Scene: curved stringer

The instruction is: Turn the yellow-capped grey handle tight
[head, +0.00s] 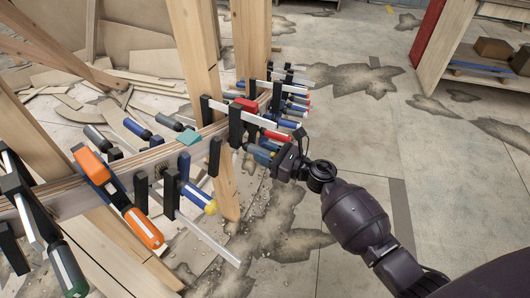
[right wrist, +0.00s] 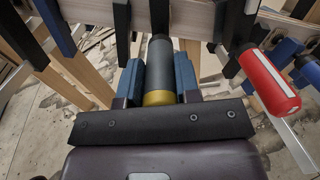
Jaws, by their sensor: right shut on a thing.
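The grey handle (right wrist: 160,62) with its yellow cap (right wrist: 158,98) is in the middle of the right wrist view, pointing toward my wrist. My right gripper (right wrist: 160,82) is shut on it, with a blue-padded finger on each side. In the head view my right gripper (head: 268,150) reaches in from the right to the clamps on the curved beam, and its fingers largely hide the handle there. My left gripper is not in view.
Several clamps line the curved wooden beam (head: 75,195). A red handle (right wrist: 268,82) is close right of my gripper in the wrist view. An orange-handled clamp (head: 145,228) and a blue handle with a yellow end (head: 198,197) are nearer. Wooden posts (head: 197,55) support the beam; open floor lies right.

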